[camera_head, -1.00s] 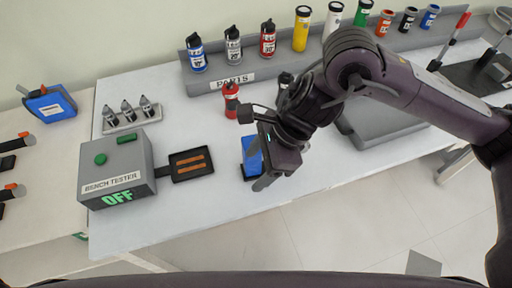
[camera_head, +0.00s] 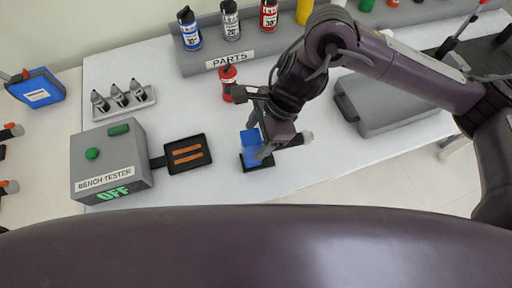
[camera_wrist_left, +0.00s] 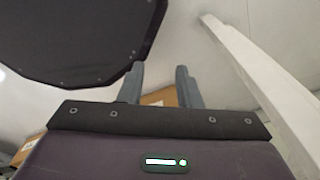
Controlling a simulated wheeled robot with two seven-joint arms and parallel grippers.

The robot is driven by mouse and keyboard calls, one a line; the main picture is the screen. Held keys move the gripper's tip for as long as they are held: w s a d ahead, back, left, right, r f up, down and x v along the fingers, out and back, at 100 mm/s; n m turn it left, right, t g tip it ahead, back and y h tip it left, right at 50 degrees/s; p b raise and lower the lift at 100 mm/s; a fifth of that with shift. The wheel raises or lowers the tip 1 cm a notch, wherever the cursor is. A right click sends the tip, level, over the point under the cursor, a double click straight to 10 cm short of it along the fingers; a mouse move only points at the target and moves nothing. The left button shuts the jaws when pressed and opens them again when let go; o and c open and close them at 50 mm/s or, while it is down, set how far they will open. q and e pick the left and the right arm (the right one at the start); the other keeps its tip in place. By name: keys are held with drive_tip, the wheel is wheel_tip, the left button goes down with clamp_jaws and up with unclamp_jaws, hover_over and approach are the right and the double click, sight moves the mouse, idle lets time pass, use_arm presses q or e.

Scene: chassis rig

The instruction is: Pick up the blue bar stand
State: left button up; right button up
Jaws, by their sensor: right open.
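The blue bar stand (camera_head: 250,141) stands on the white bench, right of the bench tester; its lower part is dark. My right gripper (camera_head: 284,145) is directly over and beside its right side, with its fingers spread apart. One pale fingertip overlaps the stand's front right in the picture; I cannot tell whether it touches. The gripper hides part of the stand. My left gripper (camera_wrist_left: 160,88) shows only in the left wrist view, its two fingers apart with nothing between them, away from the stand.
The bench tester (camera_head: 112,160), reading OFF, and its black tray (camera_head: 206,143) lie left of the stand. A red bottle (camera_head: 227,88) stands behind it, before the parts rack (camera_head: 205,58). A grey case (camera_head: 385,105) lies right. The bench front is clear.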

drive_tip(key=shift+x, duration=1.05)
drive_tip(key=shift+a+f, duration=0.15)
drive_tip(key=shift+f, duration=0.05)
use_arm(q)
drive_tip(key=shift+w+d+r, duration=0.1)
drive_tip(key=shift+w+r, duration=0.5)
drive_tip(key=shift+w, duration=0.05)
use_arm(e)
clamp_jaws()
